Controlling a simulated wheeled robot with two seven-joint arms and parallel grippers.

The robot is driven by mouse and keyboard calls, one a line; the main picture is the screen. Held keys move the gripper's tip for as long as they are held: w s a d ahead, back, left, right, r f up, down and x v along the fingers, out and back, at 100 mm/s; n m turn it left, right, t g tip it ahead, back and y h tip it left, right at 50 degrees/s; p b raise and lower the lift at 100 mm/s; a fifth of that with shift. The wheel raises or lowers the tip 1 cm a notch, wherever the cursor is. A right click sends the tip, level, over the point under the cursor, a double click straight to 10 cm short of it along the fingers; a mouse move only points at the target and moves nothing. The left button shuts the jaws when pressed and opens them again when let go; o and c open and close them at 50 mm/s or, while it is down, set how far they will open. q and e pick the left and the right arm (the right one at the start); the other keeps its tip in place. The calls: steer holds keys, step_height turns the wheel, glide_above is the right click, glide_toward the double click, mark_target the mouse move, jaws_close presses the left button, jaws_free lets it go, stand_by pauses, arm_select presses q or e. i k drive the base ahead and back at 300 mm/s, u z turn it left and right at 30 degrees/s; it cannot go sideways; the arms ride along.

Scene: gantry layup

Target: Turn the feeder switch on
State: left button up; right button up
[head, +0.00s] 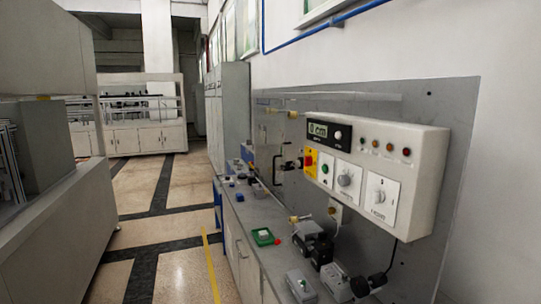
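A white control box (421,176) is mounted on the grey wall panel at the right. On its front, the rightmost white plate carries a rotary switch (379,197) with small lettering below it, too small to read surely. Left of it is a plate with a grey round knob (344,179). I cannot tell for certain which one is labelled feeder, nor read the switch's position. Nothing touches the box's front. Neither of my grippers shows in the head view.
The box also has a display (318,130), a yellow-and-red button (310,161), a green button (325,169) and several small lamps.

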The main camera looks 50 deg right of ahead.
mark_target(309, 161)
steer(key=i, duration=0.85)
steer(key=z, duration=2.9)
